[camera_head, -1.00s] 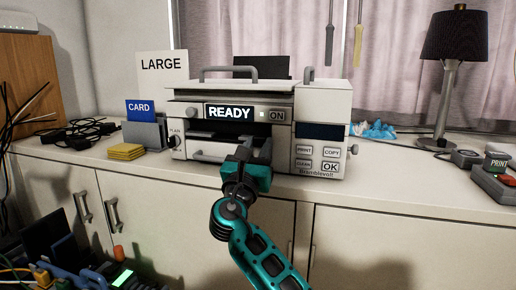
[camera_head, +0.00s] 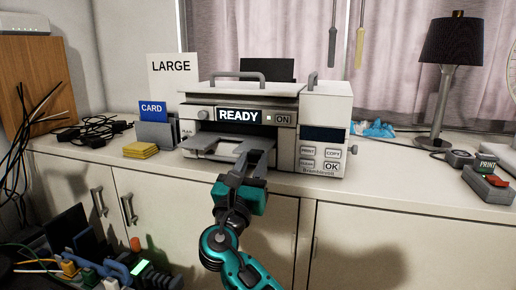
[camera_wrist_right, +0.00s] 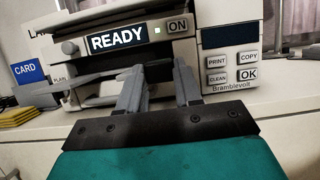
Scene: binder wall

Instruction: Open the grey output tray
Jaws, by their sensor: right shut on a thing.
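The grey output tray (camera_head: 212,146) sticks out of the dark slot at the front of the white printer (camera_head: 325,104), below the READY display. It also shows at the left in the wrist view (camera_wrist_right: 60,88). My right gripper (camera_head: 251,160) is at the right part of the tray's front and is shut on it. In the wrist view its two grey fingers (camera_wrist_right: 160,84) reach into the slot area, and the exact contact is partly hidden by them. My left gripper is not in view.
A card holder (camera_head: 155,134) and yellow pads (camera_head: 141,150) stand left of the printer. The counter front right of the printer is clear.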

